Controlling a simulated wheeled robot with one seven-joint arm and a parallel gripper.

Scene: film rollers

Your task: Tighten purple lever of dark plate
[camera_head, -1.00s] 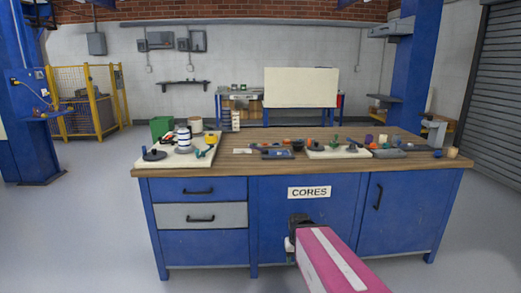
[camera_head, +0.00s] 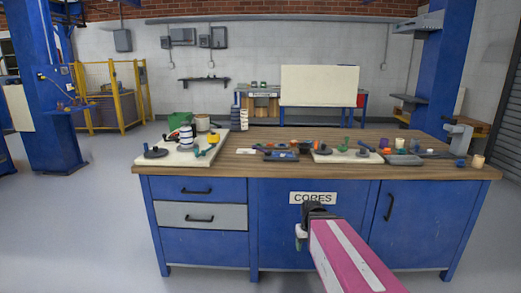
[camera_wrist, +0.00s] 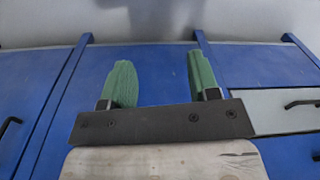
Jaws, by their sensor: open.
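My gripper (camera_head: 302,236) is in front of the blue cabinet doors, below the bench top, near the CORES label. In the wrist view its two green fingers (camera_wrist: 160,84) stand wide apart with nothing between them. A dark round plate (camera_head: 156,153) lies on the pale board at the left of the bench. Other dark pieces lie on the right-hand board, and I cannot tell which one is the dark plate of the task. A small purple piece (camera_head: 399,143) stands at the right of the bench. No purple lever can be made out at this size.
The wooden bench top (camera_head: 236,174) has a clear front strip. The left board (camera_head: 182,161) holds a white-and-dark stack and a green-handled piece. The right board (camera_head: 345,157) and several tools crowd the right half. Cabinet drawers and doors are close in front of my gripper.

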